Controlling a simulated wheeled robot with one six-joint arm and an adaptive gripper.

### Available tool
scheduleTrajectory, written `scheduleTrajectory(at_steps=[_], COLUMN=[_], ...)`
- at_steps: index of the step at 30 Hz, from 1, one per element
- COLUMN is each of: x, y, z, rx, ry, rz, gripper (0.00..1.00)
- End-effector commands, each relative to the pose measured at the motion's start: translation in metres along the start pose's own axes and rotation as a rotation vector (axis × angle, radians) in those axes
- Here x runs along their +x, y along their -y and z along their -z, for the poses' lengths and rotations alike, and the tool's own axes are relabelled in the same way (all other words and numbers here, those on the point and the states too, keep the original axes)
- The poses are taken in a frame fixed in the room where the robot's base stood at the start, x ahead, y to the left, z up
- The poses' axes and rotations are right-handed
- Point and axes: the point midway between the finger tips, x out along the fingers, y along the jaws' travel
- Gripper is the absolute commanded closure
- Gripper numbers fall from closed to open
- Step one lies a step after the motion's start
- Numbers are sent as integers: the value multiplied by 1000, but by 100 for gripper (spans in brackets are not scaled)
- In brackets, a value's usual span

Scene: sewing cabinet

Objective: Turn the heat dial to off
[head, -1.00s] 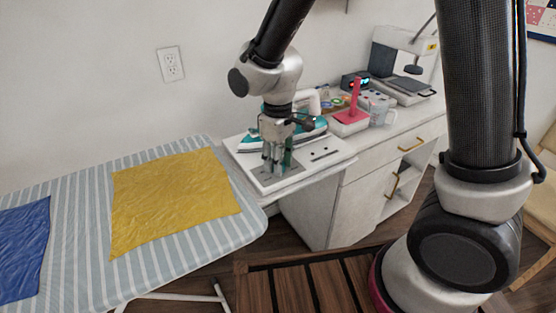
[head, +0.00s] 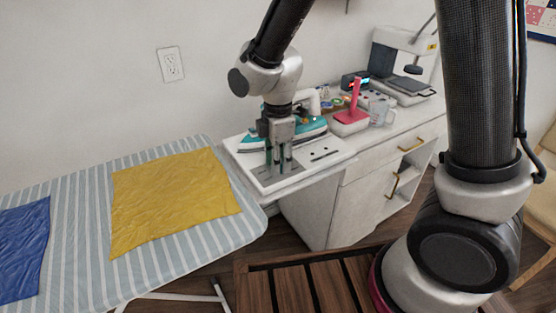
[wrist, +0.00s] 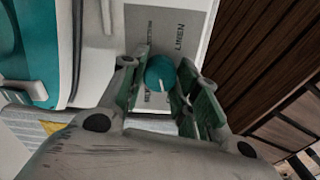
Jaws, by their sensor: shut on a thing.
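The heat dial (wrist: 161,74) is a round teal knob with a pale pointer line, set on a grey panel with printed fabric words, LINEN among them. In the wrist view my gripper (wrist: 160,88) has its green-padded fingers on either side of the dial and is shut on it. The pointer line slants toward the lower part of the wrist picture. In the head view my gripper (head: 278,168) points down over the grey panel of the white iron station (head: 310,173), and its fingers hide the dial there. I cannot read an off mark.
A teal and white iron (head: 312,131) rests just behind my gripper on the station. The striped ironing board (head: 85,188) with a yellow cloth (head: 172,198) lies to the left. A pink-handled item (head: 353,105) and a clear cup (head: 380,110) stand to the right.

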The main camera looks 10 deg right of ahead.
Motion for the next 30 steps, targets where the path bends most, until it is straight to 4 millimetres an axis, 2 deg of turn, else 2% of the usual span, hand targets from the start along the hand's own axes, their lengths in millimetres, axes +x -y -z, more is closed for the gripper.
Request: scheduleTrajectory(at_steps=[12, 29, 30], x=[-1, -1, -1], y=[-1, -1, -1], z=[0, 0, 0], rx=[-192, -221, -221], ry=[-1, -1, -1], rz=[-3, -3, -3], gripper=[93, 93, 64])
